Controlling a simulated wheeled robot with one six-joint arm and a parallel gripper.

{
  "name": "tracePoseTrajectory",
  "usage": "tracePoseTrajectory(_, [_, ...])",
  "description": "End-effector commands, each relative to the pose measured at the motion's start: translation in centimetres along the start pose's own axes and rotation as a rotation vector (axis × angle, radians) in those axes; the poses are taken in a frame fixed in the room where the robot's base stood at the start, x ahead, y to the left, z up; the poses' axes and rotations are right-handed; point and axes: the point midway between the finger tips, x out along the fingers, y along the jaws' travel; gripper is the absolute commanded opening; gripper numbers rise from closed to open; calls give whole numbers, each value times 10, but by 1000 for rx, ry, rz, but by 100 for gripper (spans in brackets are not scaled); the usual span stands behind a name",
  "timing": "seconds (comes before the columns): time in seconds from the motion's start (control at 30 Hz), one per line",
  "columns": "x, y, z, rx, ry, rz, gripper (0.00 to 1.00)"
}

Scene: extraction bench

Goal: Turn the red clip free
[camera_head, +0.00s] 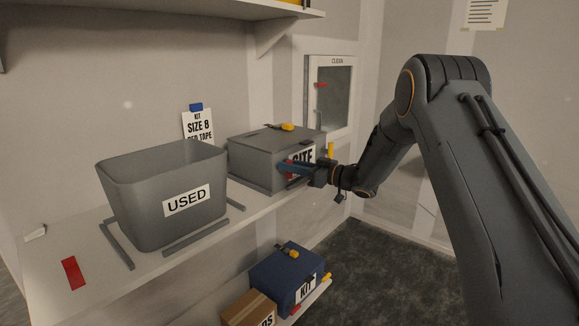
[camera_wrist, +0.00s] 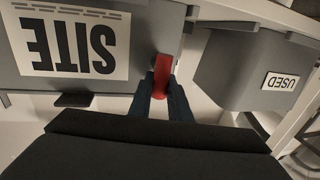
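A red clip (camera_wrist: 165,72) sits on the edge of the grey SITE case (camera_wrist: 110,72), beside the white label. In the head view the SITE case (camera_head: 262,160) stands on the bench, and only a little of the red clip (camera_head: 288,162) shows by my fingers. My gripper (camera_head: 293,167) reaches the case front from the right. In the wrist view its dark blue fingers (camera_wrist: 166,92) lie on both sides of the clip's near end and look closed on it. The clip's near end is partly hidden between them.
A grey USED bin (camera_head: 165,195) stands left of the case, with a gap between. A red strip (camera_head: 72,273) lies at the bench's front left. A blue KIT case (camera_head: 285,275) and a cardboard box (camera_head: 248,308) sit below. A yellow-latched lid tops the SITE case.

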Motion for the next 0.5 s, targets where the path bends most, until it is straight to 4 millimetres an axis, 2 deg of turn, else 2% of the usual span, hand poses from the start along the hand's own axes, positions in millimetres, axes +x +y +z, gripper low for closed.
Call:
tracePoseTrajectory(0.03, [0,0,0,0,0,0,7])
tracePoseTrajectory(0.1, [0,0,0,0,0,0,0])
tracePoseTrajectory(0.5, [0,-1,-1,-73,-13,1,0])
